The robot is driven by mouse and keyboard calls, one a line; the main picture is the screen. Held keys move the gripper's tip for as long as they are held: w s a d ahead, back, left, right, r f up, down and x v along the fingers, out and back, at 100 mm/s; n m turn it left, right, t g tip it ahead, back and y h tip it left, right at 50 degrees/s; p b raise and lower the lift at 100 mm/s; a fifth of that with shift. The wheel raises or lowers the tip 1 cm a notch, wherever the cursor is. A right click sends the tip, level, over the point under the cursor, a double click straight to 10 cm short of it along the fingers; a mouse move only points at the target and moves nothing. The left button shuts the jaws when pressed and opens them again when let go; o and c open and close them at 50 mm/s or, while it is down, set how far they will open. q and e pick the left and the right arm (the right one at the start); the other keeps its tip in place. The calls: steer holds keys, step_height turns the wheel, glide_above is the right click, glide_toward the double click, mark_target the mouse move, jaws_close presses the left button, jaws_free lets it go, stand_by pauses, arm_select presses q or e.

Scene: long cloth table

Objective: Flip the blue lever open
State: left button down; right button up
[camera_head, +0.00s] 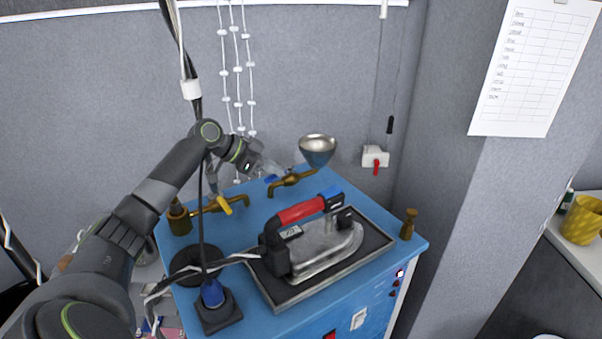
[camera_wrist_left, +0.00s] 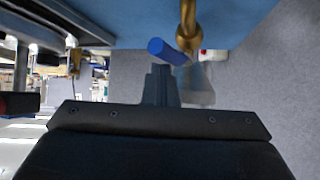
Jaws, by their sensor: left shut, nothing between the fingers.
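The blue lever (camera_head: 273,178) sits on a brass valve (camera_head: 293,180) below a metal funnel (camera_head: 317,150), at the back of the blue machine top. My left gripper (camera_head: 280,171) is shut and empty, right beside the lever and the valve. In the left wrist view, the blue lever (camera_wrist_left: 168,50) shows as a tilted rod just beyond the shut fingertips (camera_wrist_left: 161,72), next to the brass pipe (camera_wrist_left: 188,28). I cannot tell whether the fingers touch the lever. My right gripper is in neither view.
An iron with a red handle (camera_head: 302,210) rests on a dark tray on the blue machine (camera_head: 345,288). A second brass valve with a yellow lever (camera_head: 226,204) is left of the gripper. A small brass post (camera_head: 408,224) stands at right. The grey wall is close behind.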

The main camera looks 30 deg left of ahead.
arm_select(q)
steer(key=shift+a+f, duration=0.1)
steer(key=shift+w, duration=0.1)
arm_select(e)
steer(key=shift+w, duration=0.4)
arm_select(q)
steer(key=shift+w+d, duration=0.45)
steer(key=shift+w, duration=0.25)
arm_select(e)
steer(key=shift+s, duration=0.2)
arm_select(q)
steer(key=shift+s, duration=0.1)
steer(key=b+v, duration=0.2)
steer(key=v, duration=0.5)
steer(key=shift+a+r+b, duration=0.15)
steer(key=shift+r+b, duration=0.05)
steer(key=shift+b, duration=0.2)
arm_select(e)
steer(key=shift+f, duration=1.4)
